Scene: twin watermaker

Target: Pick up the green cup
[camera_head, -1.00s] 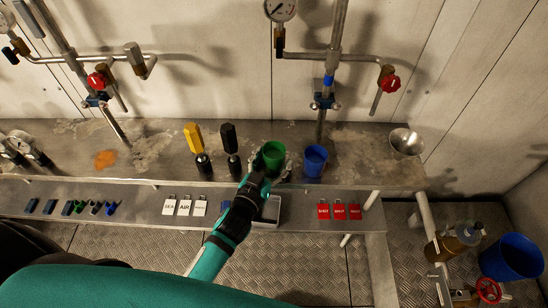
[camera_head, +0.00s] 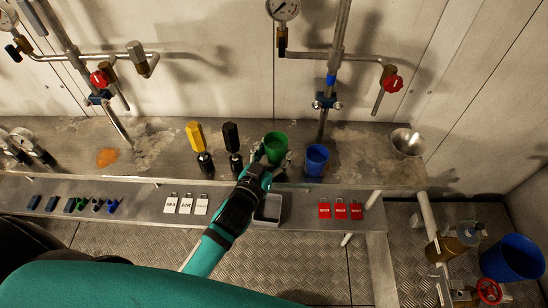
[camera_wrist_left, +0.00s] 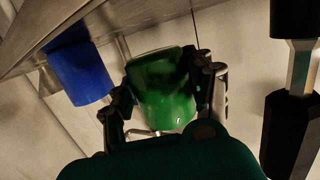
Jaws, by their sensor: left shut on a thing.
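The green cup (camera_head: 275,146) is on or just above the upper shelf, beside the blue cup. My left gripper (camera_head: 272,158) is shut on it, with a finger on each side. In the left wrist view the green cup (camera_wrist_left: 163,90) sits between the two dark fingers (camera_wrist_left: 160,95). I cannot tell whether its base is clear of the shelf. My right gripper is not in view.
A blue cup (camera_head: 316,160) stands close on the right. A black-handled tool (camera_head: 231,139) and a yellow-handled tool (camera_head: 196,137) stand on the left. A metal funnel (camera_head: 407,142) is at the shelf's right end. Pipes with red valves hang behind.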

